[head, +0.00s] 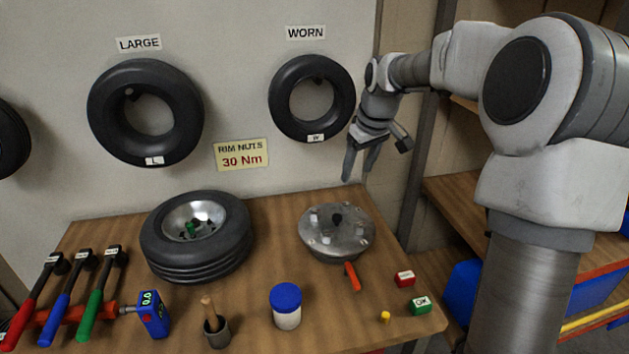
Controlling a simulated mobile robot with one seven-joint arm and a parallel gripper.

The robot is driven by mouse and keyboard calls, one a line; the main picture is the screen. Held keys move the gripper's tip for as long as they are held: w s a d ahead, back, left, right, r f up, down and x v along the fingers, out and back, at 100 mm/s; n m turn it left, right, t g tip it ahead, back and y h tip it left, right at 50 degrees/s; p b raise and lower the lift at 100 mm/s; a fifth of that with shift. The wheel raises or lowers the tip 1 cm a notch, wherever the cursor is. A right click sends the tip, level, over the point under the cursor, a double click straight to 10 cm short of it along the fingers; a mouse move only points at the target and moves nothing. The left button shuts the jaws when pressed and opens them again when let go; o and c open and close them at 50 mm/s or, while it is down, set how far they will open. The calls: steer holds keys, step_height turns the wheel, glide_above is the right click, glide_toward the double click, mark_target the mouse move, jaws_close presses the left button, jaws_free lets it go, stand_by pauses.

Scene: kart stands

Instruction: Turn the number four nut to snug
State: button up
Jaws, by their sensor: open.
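A black tyre (170,262) lies flat on the bench at the left, with a silver rim (206,215) in its middle. A green piece (190,229) and small dark parts show inside the rim; the individual nuts and their numbers are too small to make out. A round grey metal disc (320,240) with a dark centre knob, small studs near its edge and an orange handle (352,277) lies at the right of the bench. My gripper (358,174) is open and empty, pointing down above the back of the disc, apart from it and right of the tyre.
Red, blue and green-handled tools (100,300) lie at the left, near a blue device (152,314). A sign (241,155) reads "RIM NUTS 30 Nm".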

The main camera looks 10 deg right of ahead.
mark_target(346, 204)
steer(key=w+d+f, duration=0.2)
steer(key=w+d, duration=0.2)
steer(key=shift+t+y, duration=0.3)
steer(key=shift+y, duration=0.1)
steer(key=x, duration=1.7)
steer(key=shift+a+b, duration=0.15)
steer(key=shift+b, duration=0.15)
jaws_close()
